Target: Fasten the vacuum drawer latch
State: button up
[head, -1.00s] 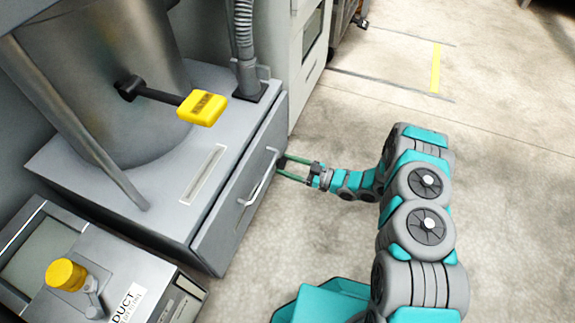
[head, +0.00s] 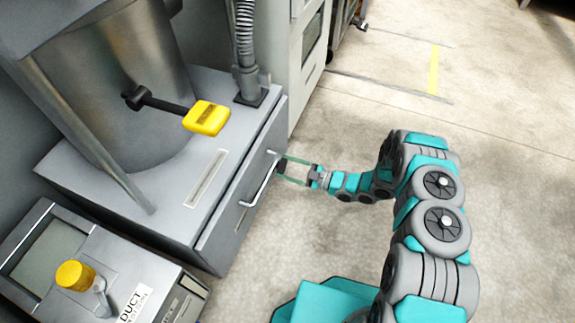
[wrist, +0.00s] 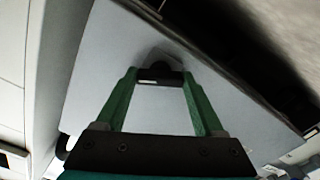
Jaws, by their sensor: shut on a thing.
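The vacuum drawer (head: 232,222) is the grey front below the cabinet top, with a pale bar handle (head: 262,183) across it. My gripper (head: 284,169) is at the far end of the drawer front, just beyond the handle. In the wrist view, the green fingers (wrist: 160,78) reach to the light grey panel and close on a small dark latch (wrist: 160,72). The latch also shows as a dark spot by the fingertips in the head view (head: 281,166). The fingertips hide part of it, and I cannot tell its exact angle.
A metal vessel (head: 110,95) with a yellow-handled lever (head: 206,118) and a ribbed hose (head: 245,35) stand above the drawer. A control box with a yellow knob (head: 75,275) is at lower left. The floor (head: 345,240) right of the drawer is open.

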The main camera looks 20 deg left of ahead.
jog(key=shift+f+n+b, duration=0.1)
jog(key=shift+n+b, duration=1.75)
jog(key=shift+n, duration=4.35)
jog(key=o, duration=1.4)
jog(key=shift+s+d, duration=0.15)
jog(key=shift+d, duration=1.8)
jog(key=shift+s+d, duration=0.15)
jog(key=shift+d, duration=1.75)
